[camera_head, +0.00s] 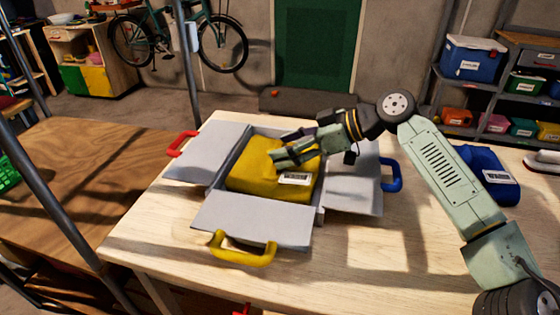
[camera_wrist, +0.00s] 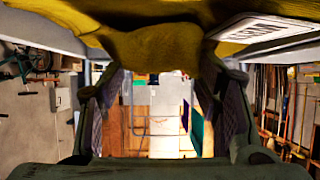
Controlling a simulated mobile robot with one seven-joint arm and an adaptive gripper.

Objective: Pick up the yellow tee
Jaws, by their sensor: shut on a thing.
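The yellow tee (camera_head: 262,170) is a folded yellow bundle with a white barcode label, lying in a grey open box (camera_head: 250,218) on the pale table. The box's flaps are folded out, with red, blue and yellow handles. My gripper (camera_head: 282,157) comes in from the right, low over the tee's top, and is shut on its cloth. In the wrist view the yellow tee (camera_wrist: 150,50) fills the top, with a fold of it bunched between the two dark fingers. The underside of the tee is hidden by the box walls.
A folded blue item (camera_head: 490,172) with a label lies on the table behind my arm, near an iron-like object (camera_head: 545,160) at the right edge. The table (camera_head: 370,260) is clear in front. A brown wooden table (camera_head: 80,180) stands left, beyond a metal post.

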